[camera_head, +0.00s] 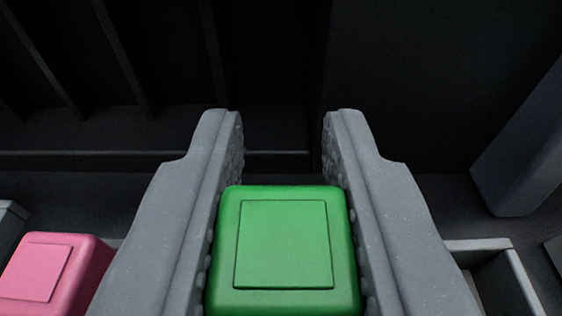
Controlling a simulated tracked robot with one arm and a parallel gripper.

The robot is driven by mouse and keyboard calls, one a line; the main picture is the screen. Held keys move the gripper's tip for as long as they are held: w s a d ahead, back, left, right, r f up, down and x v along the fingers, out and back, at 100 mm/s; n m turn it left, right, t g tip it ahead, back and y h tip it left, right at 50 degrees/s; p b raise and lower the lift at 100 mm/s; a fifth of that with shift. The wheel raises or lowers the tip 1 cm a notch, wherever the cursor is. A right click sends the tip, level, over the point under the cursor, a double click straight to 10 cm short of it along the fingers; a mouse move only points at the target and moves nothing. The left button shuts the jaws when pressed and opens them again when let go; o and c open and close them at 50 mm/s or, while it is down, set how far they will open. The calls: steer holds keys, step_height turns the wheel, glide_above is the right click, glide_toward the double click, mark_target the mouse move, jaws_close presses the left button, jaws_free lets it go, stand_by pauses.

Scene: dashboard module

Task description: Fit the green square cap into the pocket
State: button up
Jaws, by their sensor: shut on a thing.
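The green square cap (284,245) is at the bottom middle of the camera_head view, with a thin square outline on its top face. My gripper (284,130) has one grey finger on each side of the cap and is shut on it. The fingertips reach past the cap's far edge. The cap's underside is hidden. At the lower right, a grey-walled square opening (497,275) shows partly behind my right finger; I cannot tell if it is the pocket.
A pink square cap (50,272) is at the lower left, partly behind my left finger. A grey block (525,150) stands at the right. Dark panels with slanting ribs (125,55) fill the upper left. The dark area at the upper right looks plain.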

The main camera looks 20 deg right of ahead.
steer(key=shift+f+b, duration=0.4)
steer(key=shift+f, duration=0.65)
steer(key=o, duration=1)
steer(key=shift+s, duration=0.1)
steer(key=b+v, duration=0.1)
steer(key=v, duration=1.2)
steer(key=shift+s, duration=0.25)
